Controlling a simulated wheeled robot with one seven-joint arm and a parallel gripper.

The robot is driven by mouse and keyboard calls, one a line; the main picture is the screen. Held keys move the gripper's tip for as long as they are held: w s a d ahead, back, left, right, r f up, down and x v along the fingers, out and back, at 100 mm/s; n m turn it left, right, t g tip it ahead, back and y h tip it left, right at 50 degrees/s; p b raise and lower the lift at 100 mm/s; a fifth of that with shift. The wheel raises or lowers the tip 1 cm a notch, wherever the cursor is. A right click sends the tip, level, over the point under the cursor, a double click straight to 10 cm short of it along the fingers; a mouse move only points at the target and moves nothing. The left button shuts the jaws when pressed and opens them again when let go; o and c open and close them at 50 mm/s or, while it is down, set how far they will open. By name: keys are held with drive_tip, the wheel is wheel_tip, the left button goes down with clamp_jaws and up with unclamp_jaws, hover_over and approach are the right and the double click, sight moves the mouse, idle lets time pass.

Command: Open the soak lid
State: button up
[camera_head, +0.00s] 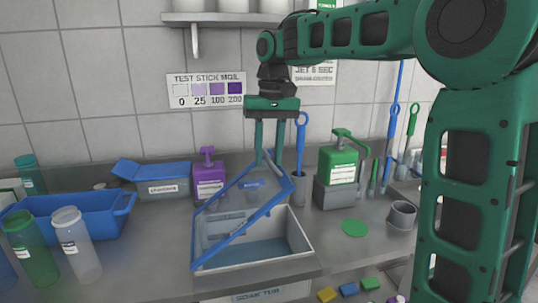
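The soak tub (300,232) is a pale open-topped basin set in the counter, in the middle of the head view. Its lid (225,243) has a blue frame around a see-through panel. The lid stands tilted up over the tub, and part of the tub's inside shows in front of it. My gripper (268,162) points down at the lid's raised upper edge. Its two green fingers are apart, with wall visible between them. The fingertips overlap the lid's edge in the picture; whether they touch it I cannot tell.
A purple bottle (209,180) and a grey container with a blue lid (160,185) stand behind left. A blue tray (85,215) and bottles (77,245) stand left. A green pump bottle (338,165), green disc (354,228) and grey cup (402,214) are right. A shelf (230,17) hangs above.

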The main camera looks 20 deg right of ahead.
clamp_jaws()
drive_tip(key=shift+r+n, duration=0.3)
drive_tip(key=r+n+t, duration=0.1)
drive_tip(key=s+d+r+n+t, duration=0.1)
drive_tip(key=d+r+n, duration=0.1)
drive_tip(key=shift+s+t, duration=0.25)
drive_tip(key=shift+t, duration=0.15)
drive_tip(key=shift+s+d+r+n+t, duration=0.2)
drive_tip(key=shift+n+t, duration=0.1)
drive_tip(key=shift+n, duration=0.3)
drive_tip(key=s+d+f+m+g, duration=0.1)
drive_tip(key=s+d+f+m, duration=0.2)
drive_tip(key=s, duration=0.7)
drive_tip(key=s+d+f+m+g, duration=0.1)
drive_tip(key=s+d+f+m, duration=0.2)
drive_tip(key=s+d+f, duration=0.4)
drive_tip(key=s+d+f+m+g, duration=0.1)
drive_tip(key=s+d+f+m, duration=0.3)
drive_tip(key=s+f, duration=0.7)
drive_tip(key=s+d, duration=0.2)
drive_tip(key=shift+s+f, duration=0.15)
drive_tip(key=shift+s, duration=0.2)
